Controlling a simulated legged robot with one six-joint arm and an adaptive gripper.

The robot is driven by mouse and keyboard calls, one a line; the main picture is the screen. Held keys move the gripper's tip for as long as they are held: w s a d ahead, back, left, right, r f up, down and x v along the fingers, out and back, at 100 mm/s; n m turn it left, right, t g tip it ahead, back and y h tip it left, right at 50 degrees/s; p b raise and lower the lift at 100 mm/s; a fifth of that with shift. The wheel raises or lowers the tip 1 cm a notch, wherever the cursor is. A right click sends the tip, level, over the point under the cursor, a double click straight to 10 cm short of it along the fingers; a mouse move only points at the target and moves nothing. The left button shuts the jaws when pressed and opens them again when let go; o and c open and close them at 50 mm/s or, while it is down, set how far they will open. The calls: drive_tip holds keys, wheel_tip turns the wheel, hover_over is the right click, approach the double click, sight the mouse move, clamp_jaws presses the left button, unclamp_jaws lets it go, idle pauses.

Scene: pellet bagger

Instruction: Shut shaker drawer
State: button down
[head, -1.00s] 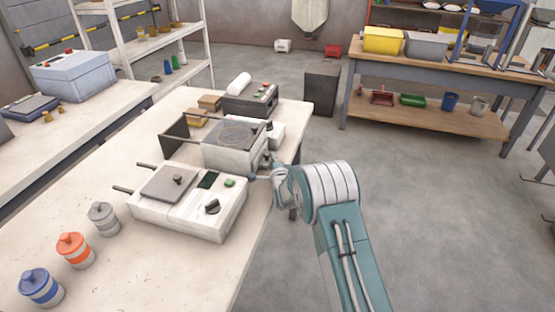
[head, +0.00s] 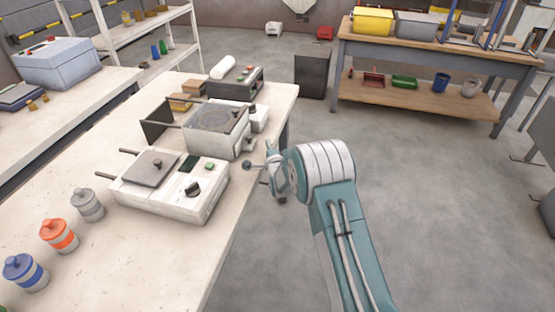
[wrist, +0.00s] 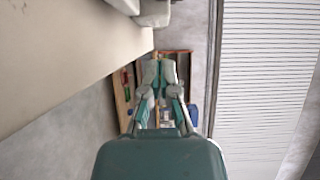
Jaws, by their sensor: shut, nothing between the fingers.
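The shaker (head: 217,128) is a pale box with a round mesh on top. It sits on the bench, with dark rods running left to an upright dark plate (head: 157,131). A gap shows between box and plate. Dark fittings show on its right end; I cannot tell exactly how far the drawer is out. My gripper (head: 250,165) is just right of and below that end, by the bench edge, apart from it. In the wrist view my gripper (wrist: 160,72) has its fingers together, empty, with a pale part (wrist: 155,12) above them.
A white unit (head: 170,185) with a flat plate and knobs stands in front of the shaker. Blue, orange and grey jars (head: 58,236) stand front left. A dark-fronted device (head: 235,83) and small wooden blocks are behind. Open floor (head: 400,160) lies to the right.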

drive_tip(key=shift+s+a, duration=0.3)
drive_tip(key=shift+s, duration=0.25)
drive_tip(key=shift+s+a, duration=0.3)
drive_tip(key=shift+s, duration=0.2)
drive_tip(key=s+d, duration=0.4)
drive_tip(key=s, duration=0.1)
drive_tip(key=s+d+r+n+g+h, duration=0.1)
drive_tip(key=s+d+r+n+g, duration=0.25)
drive_tip(key=s+r, duration=0.4)
drive_tip(key=s+d+r+n+g+h, duration=0.15)
drive_tip(key=s+r+n, duration=0.25)
drive_tip(key=r, duration=0.6)
drive_tip(key=s+d+r+n+g, duration=0.1)
drive_tip(key=s+d+n+g, duration=0.1)
drive_tip(key=s, duration=0.8)
drive_tip(key=s+d+r+n+g, duration=0.1)
drive_tip(key=s+d+n+g, duration=0.1)
drive_tip(key=s, duration=0.9)
drive_tip(key=s+d+r+n+g, duration=0.1)
drive_tip(key=s+d+n+g, duration=0.1)
drive_tip(key=s, duration=0.8)
drive_tip(key=shift+s+d+r+n+g+h, duration=0.2)
drive_tip(key=shift+s+n+g+h, duration=0.25)
drive_tip(key=shift+n, duration=0.7)
